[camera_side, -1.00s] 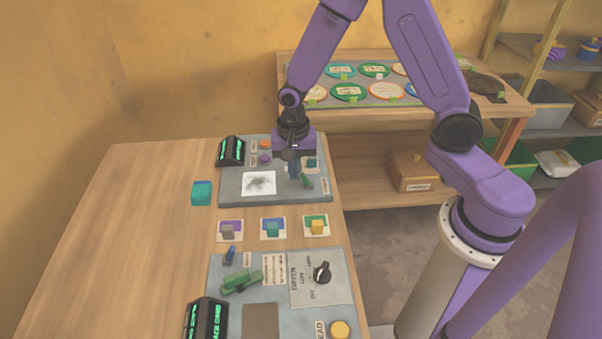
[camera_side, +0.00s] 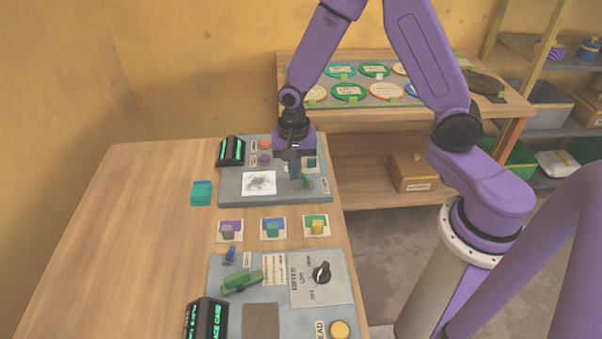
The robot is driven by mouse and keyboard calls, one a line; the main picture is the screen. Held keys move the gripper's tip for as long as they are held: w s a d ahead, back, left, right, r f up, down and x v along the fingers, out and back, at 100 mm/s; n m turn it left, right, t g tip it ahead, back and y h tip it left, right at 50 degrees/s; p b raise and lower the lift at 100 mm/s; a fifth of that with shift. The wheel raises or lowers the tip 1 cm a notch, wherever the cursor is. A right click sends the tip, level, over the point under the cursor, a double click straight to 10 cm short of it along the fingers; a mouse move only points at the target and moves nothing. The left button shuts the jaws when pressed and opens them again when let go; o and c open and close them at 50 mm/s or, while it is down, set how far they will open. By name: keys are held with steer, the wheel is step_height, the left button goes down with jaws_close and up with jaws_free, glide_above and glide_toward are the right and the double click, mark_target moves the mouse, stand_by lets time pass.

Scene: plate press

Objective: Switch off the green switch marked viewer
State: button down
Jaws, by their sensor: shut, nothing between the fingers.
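The far panel (camera_side: 231,187) lies on the table with a small green switch (camera_side: 307,181) near its right side. A label stands just right of the switch, too small to read. My gripper (camera_side: 295,172) is over this panel, pointing down, shut with nothing held. Its fingertips are just left of the green switch, touching it or very close; I cannot tell which. The gripper partly hides the area around the switch.
The panel also carries a dark green-lit display (camera_side: 231,151), an orange button (camera_side: 265,143), a purple button (camera_side: 265,159) and a white picture card (camera_side: 259,183). Coloured blocks and a nearer panel (camera_side: 282,323) with a black knob (camera_side: 321,272) lie in front. The table's left side is clear.

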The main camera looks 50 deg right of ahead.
mark_target(302, 176)
steer(key=shift+s+d, duration=0.35)
steer(key=shift+d, duration=0.05)
steer(key=shift+s+d, duration=0.55)
steer(key=shift+r, duration=0.1)
steer(key=shift+w+a+r, duration=0.15)
steer(key=shift+r, duration=1)
steer(key=shift+w+a+r, duration=0.15)
steer(key=shift+r, duration=1)
steer(key=shift+w+a+r, duration=0.15)
steer(key=shift+r, duration=1)
steer(key=shift+s, duration=0.1)
steer(key=shift+s+a+r+n, duration=0.15)
steer(key=shift+s+a+n, duration=0.1)
steer(key=shift+n, duration=0.15)
steer(key=s+r+n, duration=0.3)
steer(key=s+n, duration=0.7)
steer(key=s, duration=0.1)
steer(key=s+r+n, duration=0.4)
steer(key=s+n, duration=0.6)
steer(key=s, duration=0.1)
steer(key=shift+s+d+r+n, duration=0.15)
steer(key=shift+s+d+n, duration=0.15)
steer(key=shift+n, duration=0.1)
